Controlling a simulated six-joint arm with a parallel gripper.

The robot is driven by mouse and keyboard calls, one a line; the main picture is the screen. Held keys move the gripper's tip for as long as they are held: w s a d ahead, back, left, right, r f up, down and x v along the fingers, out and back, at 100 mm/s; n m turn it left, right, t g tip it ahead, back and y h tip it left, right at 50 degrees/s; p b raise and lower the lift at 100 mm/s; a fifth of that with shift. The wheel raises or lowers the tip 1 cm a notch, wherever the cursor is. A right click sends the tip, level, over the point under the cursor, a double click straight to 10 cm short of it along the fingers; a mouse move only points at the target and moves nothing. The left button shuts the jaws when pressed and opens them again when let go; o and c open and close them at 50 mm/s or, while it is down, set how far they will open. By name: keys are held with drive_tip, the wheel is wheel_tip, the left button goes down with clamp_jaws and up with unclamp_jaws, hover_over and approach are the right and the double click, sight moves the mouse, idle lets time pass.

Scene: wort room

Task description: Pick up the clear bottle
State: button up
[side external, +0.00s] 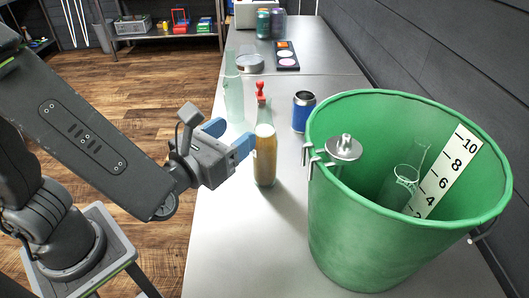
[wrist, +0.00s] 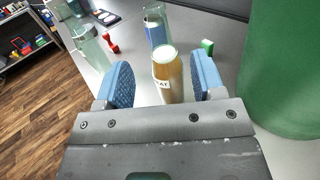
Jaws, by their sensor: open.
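The clear bottle (side external: 234,90) is a tall, pale green-tinted, see-through bottle standing upright near the table's left edge. It also shows at the upper left of the wrist view (wrist: 90,48), outside my left finger. My gripper (side external: 229,137) is open, with blue finger pads. That amber bottle (side external: 265,158) stands upright just beyond my fingertips in the side view. I see no contact with it. The clear bottle is behind my gripper in the side view.
A large green bucket (side external: 360,235) stands to the right, with a metal fitting (side external: 344,148) at its rim. A blue can (side external: 303,113) and a red object (side external: 261,91) stand behind the amber bottle. A glass dish (side external: 250,64) and palette (side external: 287,56) lie farther back.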

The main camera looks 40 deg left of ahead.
sight(270, 106)
drive_tip(key=w, duration=0.7)
drive_tip(key=w+a, duration=0.1)
drive_tip(key=w, duration=0.3)
drive_tip(key=shift+w+a, duration=0.1)
drive_tip(key=shift+w, duration=0.25)
drive_tip(key=shift+c, duration=0.2)
clamp_jaws()
drive_tip(key=shift+r, duration=0.1)
